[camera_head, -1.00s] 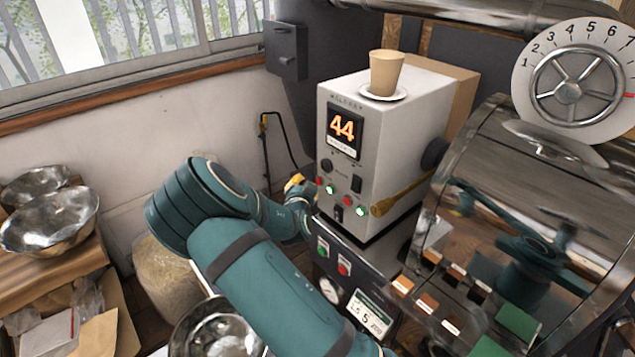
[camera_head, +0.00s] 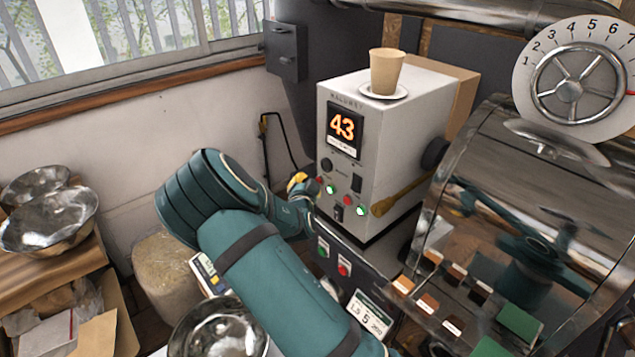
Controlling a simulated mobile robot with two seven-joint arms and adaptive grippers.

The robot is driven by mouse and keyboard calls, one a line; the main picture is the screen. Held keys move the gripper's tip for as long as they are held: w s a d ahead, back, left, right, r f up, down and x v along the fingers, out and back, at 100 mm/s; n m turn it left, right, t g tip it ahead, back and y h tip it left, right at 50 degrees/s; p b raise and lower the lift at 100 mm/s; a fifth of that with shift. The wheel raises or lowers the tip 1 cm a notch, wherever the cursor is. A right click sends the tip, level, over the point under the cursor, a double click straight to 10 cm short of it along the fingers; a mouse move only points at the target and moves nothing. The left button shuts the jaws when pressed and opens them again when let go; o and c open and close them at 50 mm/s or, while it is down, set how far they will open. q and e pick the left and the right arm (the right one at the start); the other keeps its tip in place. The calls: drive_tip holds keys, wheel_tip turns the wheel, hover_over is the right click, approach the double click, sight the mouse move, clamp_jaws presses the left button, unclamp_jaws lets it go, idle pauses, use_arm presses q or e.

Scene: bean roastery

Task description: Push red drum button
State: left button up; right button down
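A red button (camera_head: 343,269) sits on the dark lower panel (camera_head: 356,258) beside a green button (camera_head: 322,248). Their labels are too small to read. The grey control box (camera_head: 387,138) above shows 43 and has smaller red and green lights. My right arm crosses the front of the view and bends back toward the box. My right gripper (camera_head: 299,184), with a yellow part showing, is at the box's left side, above and left of the red button and apart from it. Its fingers are mostly hidden, so its opening cannot be told. My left gripper is not in view.
A paper cup (camera_head: 386,72) on a saucer (camera_head: 383,92) stands on the box. The glossy roaster drum (camera_head: 500,200) and a wooden handle (camera_head: 400,193) are to the right. Metal bowls (camera_head: 50,222) lie at left, another bowl (camera_head: 218,335) at the bottom.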

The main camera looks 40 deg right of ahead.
drive_tip(key=shift+d, duration=0.35)
idle(0.6)
drive_tip(key=shift+a+b, duration=0.3)
drive_tip(key=shift+a, duration=0.5)
drive_tip(key=shift+s+a, duration=0.15)
drive_tip(key=shift+a, duration=1.1)
drive_tip(key=shift+s+a, duration=0.1)
drive_tip(key=shift+a, duration=1.15)
